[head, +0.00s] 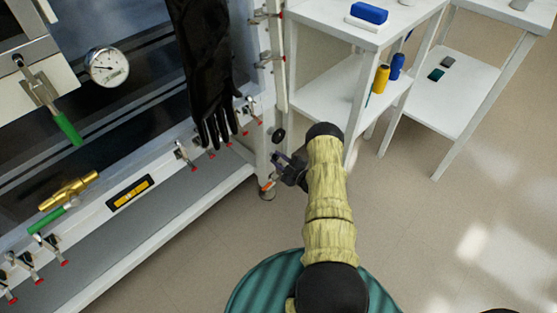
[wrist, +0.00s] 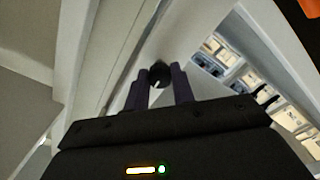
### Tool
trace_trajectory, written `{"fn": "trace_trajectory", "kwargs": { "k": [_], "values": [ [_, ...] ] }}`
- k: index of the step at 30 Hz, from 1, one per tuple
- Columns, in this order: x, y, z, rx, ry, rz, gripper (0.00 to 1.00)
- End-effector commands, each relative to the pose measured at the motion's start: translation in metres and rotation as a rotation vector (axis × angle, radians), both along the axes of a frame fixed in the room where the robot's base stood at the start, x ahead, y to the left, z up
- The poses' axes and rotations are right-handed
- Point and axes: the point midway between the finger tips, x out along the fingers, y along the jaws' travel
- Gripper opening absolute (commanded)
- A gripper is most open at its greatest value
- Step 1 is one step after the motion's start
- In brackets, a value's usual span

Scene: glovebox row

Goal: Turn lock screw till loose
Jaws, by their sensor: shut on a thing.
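In the wrist view, the lock screw (wrist: 158,75) is a small black round knob with a pale mark, set by a white frame edge. My gripper (wrist: 160,80) has its two dark purple fingers on either side of it, shut on it. In the head view, my gripper (head: 275,166) is at the lower corner post of the glovebox, reaching in from the right. The held knob is hard to make out there, between the fingers. Another view of a black round knob (head: 278,135) is just above the gripper on the post; I cannot tell whether it is the same one.
The glovebox (head: 150,195) fills the left, with a hanging black glove (head: 203,70), a gauge (head: 107,66), a brass fitting (head: 68,190) and several red-tipped clamps. A white shelf unit (head: 330,90) stands close behind my gripper. The floor (head: 450,230) at right is clear.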

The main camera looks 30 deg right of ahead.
Motion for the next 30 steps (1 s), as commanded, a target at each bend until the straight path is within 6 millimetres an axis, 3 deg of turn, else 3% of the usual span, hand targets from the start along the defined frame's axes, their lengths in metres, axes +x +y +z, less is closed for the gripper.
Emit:
{"fn": "trace_trajectory", "kwargs": {
  "k": [7,8,10,11,23,30],
  "values": [
    [-0.002,0.001,-0.002,0.0,0.005,0.003,0.02],
    [-0.002,0.001,-0.002,0.0,0.005,0.003,0.3],
    [-0.001,0.001,-0.002,0.0,0.005,0.003,0.44],
    [-0.001,0.001,-0.002,0.001,0.004,0.002,0.46],
    [-0.006,-0.002,0.0,0.0,0.002,0.001,0.46],
    [-0.041,-0.015,0.001,0.002,0.005,-0.001,0.46]
  ]
}}
